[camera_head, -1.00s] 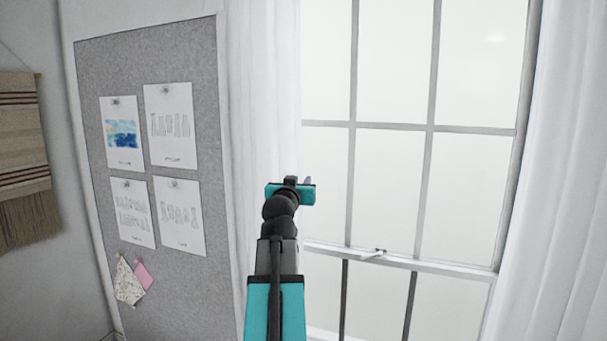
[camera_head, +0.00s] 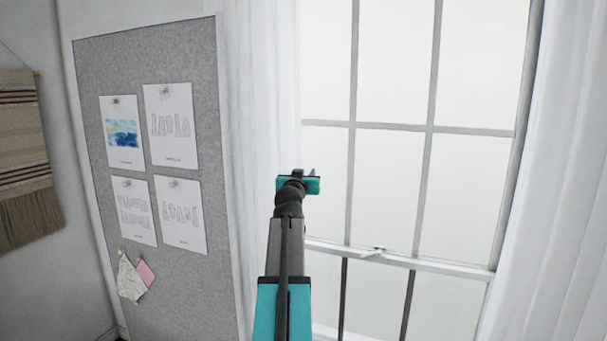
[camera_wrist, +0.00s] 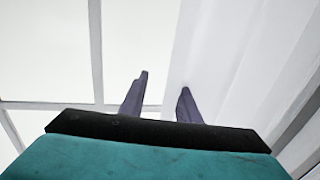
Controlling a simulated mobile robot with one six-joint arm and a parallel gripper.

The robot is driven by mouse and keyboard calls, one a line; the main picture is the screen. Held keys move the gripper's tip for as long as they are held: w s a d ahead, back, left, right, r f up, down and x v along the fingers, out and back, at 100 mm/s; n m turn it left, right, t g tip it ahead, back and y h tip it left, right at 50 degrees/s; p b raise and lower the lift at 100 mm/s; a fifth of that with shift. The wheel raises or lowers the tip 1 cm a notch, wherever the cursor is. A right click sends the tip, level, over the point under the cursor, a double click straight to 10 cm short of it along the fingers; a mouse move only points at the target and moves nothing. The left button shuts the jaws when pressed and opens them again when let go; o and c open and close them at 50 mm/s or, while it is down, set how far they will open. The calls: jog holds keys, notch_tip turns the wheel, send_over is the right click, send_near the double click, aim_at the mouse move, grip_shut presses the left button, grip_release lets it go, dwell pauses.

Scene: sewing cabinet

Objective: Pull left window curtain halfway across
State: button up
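The left curtain (camera_head: 262,90) is white and sheer, hanging in folds at the left side of the window (camera_head: 390,75). My gripper (camera_head: 312,174) is in front of the window, at the curtain's inner edge in the head view. In the wrist view, the two purple fingers of my gripper (camera_wrist: 162,95) stand apart. The curtain (camera_wrist: 240,60) fills the right of that view, with its edge running down between the fingers. The right finger overlaps the cloth in the picture; I cannot tell whether it touches it. No cloth looks pinched.
The right curtain (camera_head: 560,180) hangs at the window's right side. A grey pinboard (camera_head: 190,290) with pinned papers stands left of the left curtain. A woven hanging (camera_head: 25,150) is at the far left. The window sash has a latch (camera_head: 373,252).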

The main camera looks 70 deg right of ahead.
jog(key=shift+d, duration=0.2)
grip_shut()
